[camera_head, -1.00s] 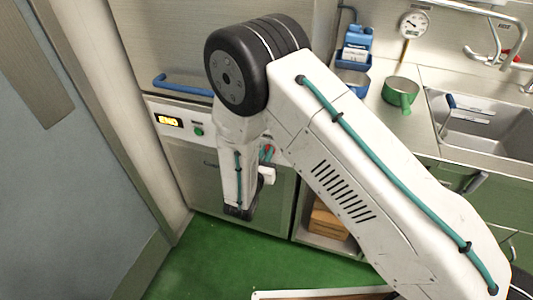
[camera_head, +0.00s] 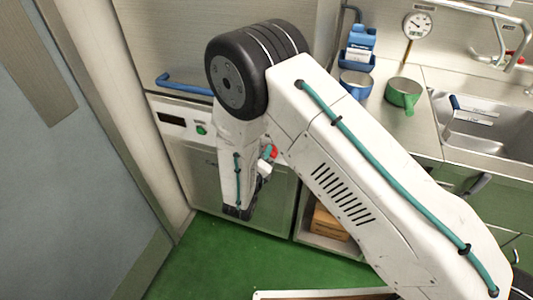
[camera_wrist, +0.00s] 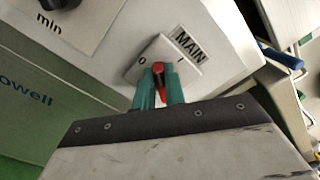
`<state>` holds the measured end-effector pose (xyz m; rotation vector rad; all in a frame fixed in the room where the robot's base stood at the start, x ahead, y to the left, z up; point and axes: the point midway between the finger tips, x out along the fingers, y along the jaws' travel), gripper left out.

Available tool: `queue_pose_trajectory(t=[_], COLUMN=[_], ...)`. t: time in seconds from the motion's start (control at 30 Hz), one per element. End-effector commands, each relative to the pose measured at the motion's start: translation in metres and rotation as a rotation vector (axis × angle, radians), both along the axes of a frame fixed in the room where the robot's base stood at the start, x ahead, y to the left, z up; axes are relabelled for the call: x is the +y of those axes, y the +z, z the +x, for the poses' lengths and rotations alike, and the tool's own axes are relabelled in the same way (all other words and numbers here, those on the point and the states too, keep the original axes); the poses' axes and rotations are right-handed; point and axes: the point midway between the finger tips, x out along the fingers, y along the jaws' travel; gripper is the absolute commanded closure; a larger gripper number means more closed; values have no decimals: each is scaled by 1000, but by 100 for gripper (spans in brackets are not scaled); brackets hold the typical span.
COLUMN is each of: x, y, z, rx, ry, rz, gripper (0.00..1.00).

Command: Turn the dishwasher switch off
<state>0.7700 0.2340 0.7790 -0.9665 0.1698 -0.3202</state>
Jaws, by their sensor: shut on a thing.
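The dishwasher's main switch is a red handle (camera_wrist: 160,80) on a white plate (camera_wrist: 170,52) marked 0 and I, under a MAIN label, in the wrist view. My gripper (camera_wrist: 158,88) is shut on the red handle, with a teal finger on each side. The handle stands between the 0 and I marks; its exact setting is partly hidden by the fingers. In the head view, a red part (camera_head: 274,152) shows beside my wrist. The dishwasher's display (camera_head: 172,118) is dark, with a green button (camera_head: 202,129) next to it.
A black knob (camera_wrist: 60,4) marked min sits upper left in the wrist view. A blue handle (camera_head: 184,85) runs above the dishwasher panel. A green pan (camera_head: 403,93) and a sink (camera_head: 490,125) are at the right. Green floor lies open below.

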Motion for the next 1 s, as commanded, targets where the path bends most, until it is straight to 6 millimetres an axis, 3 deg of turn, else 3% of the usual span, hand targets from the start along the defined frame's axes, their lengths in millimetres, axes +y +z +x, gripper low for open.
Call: queue_pose_trajectory(t=[0.5, 1.0], x=[3, 3], y=[-5, -8], z=[1, 1], rx=[149, 207], ry=[1, 1], rz=[-410, -569], gripper=[100, 100])
